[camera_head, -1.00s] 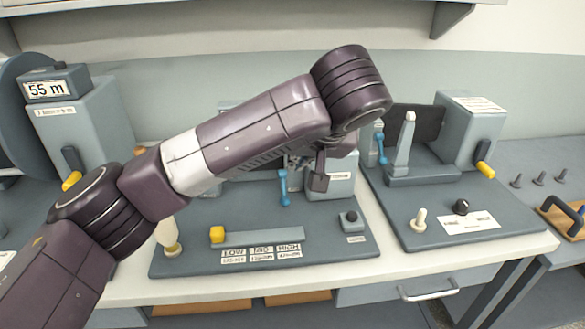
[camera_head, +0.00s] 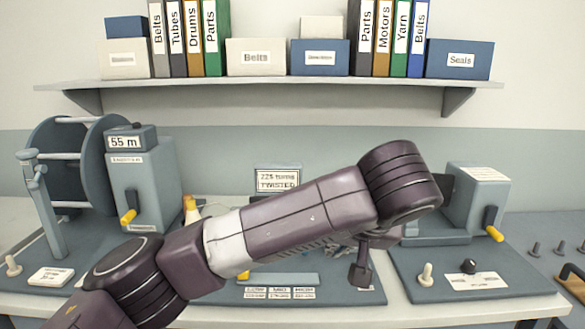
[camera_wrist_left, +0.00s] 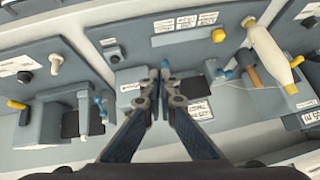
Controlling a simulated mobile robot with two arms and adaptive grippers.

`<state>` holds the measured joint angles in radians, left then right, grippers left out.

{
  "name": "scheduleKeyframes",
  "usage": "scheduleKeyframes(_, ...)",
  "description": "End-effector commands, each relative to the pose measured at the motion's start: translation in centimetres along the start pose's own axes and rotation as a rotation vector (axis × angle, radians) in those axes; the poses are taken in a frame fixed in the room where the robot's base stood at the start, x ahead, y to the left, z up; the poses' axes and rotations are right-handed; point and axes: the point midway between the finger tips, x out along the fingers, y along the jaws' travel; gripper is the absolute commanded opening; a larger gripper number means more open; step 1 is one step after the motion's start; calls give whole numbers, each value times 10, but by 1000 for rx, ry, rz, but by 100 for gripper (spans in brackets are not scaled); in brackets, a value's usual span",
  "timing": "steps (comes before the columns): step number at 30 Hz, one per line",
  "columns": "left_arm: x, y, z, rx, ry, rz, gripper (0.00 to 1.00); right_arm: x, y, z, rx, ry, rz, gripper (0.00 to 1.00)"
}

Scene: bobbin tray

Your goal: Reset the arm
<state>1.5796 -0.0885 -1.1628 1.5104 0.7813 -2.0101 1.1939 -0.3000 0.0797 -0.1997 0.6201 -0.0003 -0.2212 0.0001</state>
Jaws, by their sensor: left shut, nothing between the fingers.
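My left arm reaches across the middle of the head view from the lower left. My left gripper (camera_head: 360,272) hangs under the wrist there, mostly hidden behind it. In the left wrist view its two fingers (camera_wrist_left: 165,75) are together with nothing between them, above the bench. A white cone bobbin (camera_wrist_left: 268,55) with an orange-yellow end lies to the right of the fingertips in that view, apart from them. It is partly covered by my arm in the head view (camera_head: 193,210). My right gripper is in neither view.
The left machine (camera_head: 143,185) reads 55 m beside a large reel (camera_head: 70,160). A grey machine (camera_head: 478,198) with a yellow-tipped lever stands at right. A shelf (camera_head: 270,84) with binders and boxes runs above. My arm hides much of the middle panel (camera_head: 340,297).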

Motion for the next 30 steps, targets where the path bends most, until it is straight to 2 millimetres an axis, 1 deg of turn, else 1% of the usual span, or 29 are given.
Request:
scheduleKeyframes(2,2,1,2,2,-5,5,0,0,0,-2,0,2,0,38)
scheduleKeyframes(9,17,12,22,37,-43,75,0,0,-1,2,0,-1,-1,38)
scheduleKeyframes(17,38,27,54,78,-94,183,0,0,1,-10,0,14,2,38)
scheduleKeyframes(20,48,33,70,91,-118,237,0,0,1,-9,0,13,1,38)
scheduleKeyframes(23,61,39,92,101,-144,305,0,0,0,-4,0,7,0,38)
scheduleKeyframes(26,76,43,119,101,-173,386,0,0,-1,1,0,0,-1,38)
scheduleKeyframes(30,97,40,158,81,-198,481,0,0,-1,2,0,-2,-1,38)
